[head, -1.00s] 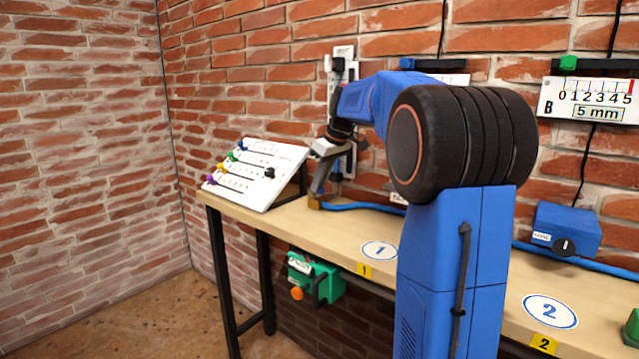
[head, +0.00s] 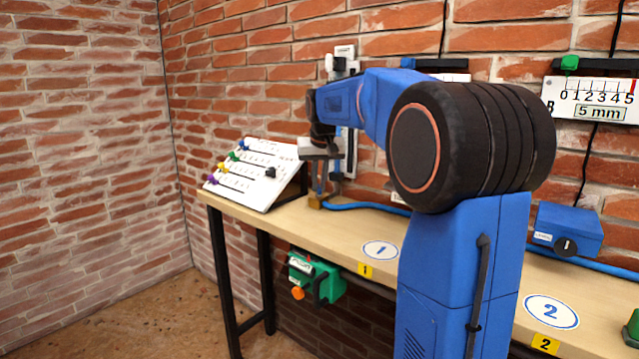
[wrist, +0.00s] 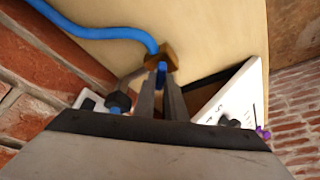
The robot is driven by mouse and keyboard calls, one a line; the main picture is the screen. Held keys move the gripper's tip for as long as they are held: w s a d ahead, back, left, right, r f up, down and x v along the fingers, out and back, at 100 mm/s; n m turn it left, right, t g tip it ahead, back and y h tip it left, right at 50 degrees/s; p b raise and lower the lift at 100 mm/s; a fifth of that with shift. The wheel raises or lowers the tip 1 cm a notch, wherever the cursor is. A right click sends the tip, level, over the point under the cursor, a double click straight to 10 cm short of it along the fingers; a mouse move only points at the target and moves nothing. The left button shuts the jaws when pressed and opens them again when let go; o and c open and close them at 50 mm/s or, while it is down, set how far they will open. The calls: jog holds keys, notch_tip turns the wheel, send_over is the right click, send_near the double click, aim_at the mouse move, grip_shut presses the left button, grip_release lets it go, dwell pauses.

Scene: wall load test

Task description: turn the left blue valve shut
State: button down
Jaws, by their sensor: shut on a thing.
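The left blue valve shows in the wrist view as a brass body (wrist: 168,55) with a small blue handle (wrist: 161,70). A blue hose (wrist: 105,22) runs into the brass body. In the head view the brass body (head: 316,201) sits at the back left of the bench, by the sloped white panel. My gripper (head: 319,190) reaches down onto it from above. In the wrist view my gripper (wrist: 162,80) has its two fingers on either side of the blue handle, shut on it. The fingers hide part of the handle, and I cannot tell its exact angle.
The white slider panel (head: 254,172) stands close left of the valve. A vertical white wall fixture (head: 345,52) is right behind my gripper. The wooden bench (head: 345,225) is clear in front. A green box (head: 318,278) hangs under the bench edge.

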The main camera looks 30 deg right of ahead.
jog(key=m, duration=0.2)
jog(key=m+g+h, duration=0.1)
jog(key=m, duration=0.1)
jog(key=shift+w+a+m, duration=0.1)
jog(key=shift+a+m, duration=0.1)
jog(key=shift+m, duration=0.1)
jog(key=shift+w+m+g+h, duration=0.1)
jog(key=shift+m+g+h, duration=0.3)
jog(key=shift+m, duration=0.85)
jog(key=shift+m+g+h, duration=0.4)
jog(key=shift+m, duration=0.85)
jog(key=c, duration=1.8)
grip_release()
jog(key=v, duration=1.7)
jog(key=shift+r, duration=0.25)
jog(key=shift+a, duration=0.1)
